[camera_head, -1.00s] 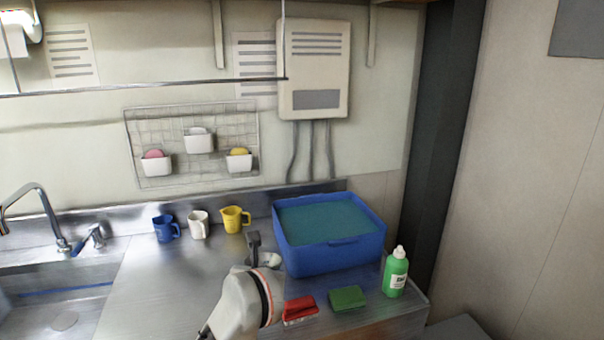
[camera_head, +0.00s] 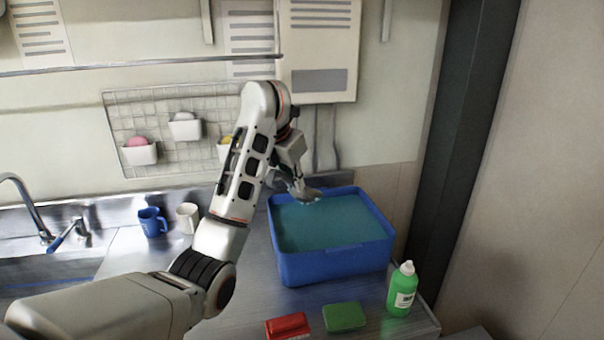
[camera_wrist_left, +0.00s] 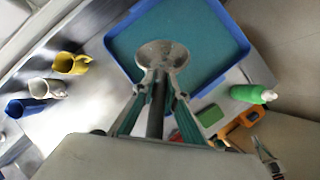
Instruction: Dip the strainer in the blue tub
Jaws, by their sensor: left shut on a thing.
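The blue tub (camera_head: 335,266) stands on the counter, filled nearly to the rim with blue-green water (camera_head: 335,228). My left gripper (camera_head: 296,181) is shut on the strainer's handle, and the arm reaches in from the lower left. The strainer's round grey bowl (camera_head: 306,194) is over the tub's back left part. In the left wrist view the strainer (camera_wrist_left: 162,55) points out past the fingers of my left gripper (camera_wrist_left: 158,100), over the tub (camera_wrist_left: 115,62). I cannot tell whether the bowl touches the water.
A green bottle (camera_head: 402,290) stands by the tub's front right corner. A green sponge (camera_head: 344,317) and a red brush (camera_head: 288,326) lie in front. Blue (camera_head: 152,222), white (camera_head: 187,217) and yellow (camera_wrist_left: 70,63) mugs stand left of the tub. The sink is at far left.

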